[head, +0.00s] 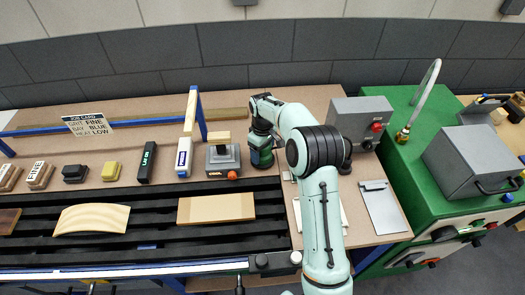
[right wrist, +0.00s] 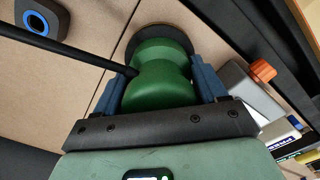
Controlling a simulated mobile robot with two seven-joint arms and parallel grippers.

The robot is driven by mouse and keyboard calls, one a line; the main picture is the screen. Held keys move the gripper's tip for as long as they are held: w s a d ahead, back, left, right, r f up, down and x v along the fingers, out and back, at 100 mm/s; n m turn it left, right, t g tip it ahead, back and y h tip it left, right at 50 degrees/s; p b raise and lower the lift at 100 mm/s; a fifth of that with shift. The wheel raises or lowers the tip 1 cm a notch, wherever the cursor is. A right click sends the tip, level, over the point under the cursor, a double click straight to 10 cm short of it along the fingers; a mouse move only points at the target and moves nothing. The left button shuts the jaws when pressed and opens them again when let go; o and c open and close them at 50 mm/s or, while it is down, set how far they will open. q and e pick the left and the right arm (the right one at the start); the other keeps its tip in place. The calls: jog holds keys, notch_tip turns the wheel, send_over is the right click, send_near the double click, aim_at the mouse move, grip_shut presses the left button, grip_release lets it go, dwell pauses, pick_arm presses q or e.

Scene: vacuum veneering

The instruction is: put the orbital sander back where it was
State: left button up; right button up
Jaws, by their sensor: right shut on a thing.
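The orbital sander (head: 264,158) has a green waisted body and a dark round pad; it stands on the tan bench right of a grey block. In the right wrist view the green body (right wrist: 160,85) fills the space between two blue fingers. My right gripper (right wrist: 157,92) is shut on it from both sides. In the head view my wrist (head: 268,112) hides part of the sander and the fingers. The pad is down at the bench top; I cannot tell whether it touches. My left gripper is not in view.
The grey block with an orange knob (head: 222,160) is close left of the sander. A grey box (head: 360,118) stands to the right. Black slats (head: 155,225) carry a curved board (head: 92,218) and a flat board (head: 216,208). A green cabinet (head: 398,165) is farther right.

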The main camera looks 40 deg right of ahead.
jog(key=shift+w, duration=0.1)
jog(key=o, duration=0.6)
jog(key=shift+f, duration=0.15)
jog(key=o, duration=0.5)
jog(key=shift+c, duration=0.2)
notch_tip(320, 180, up, 12)
jog(key=shift+f+p, duration=0.1)
jog(key=shift+p, duration=0.65)
jog(key=shift+r, duration=0.35)
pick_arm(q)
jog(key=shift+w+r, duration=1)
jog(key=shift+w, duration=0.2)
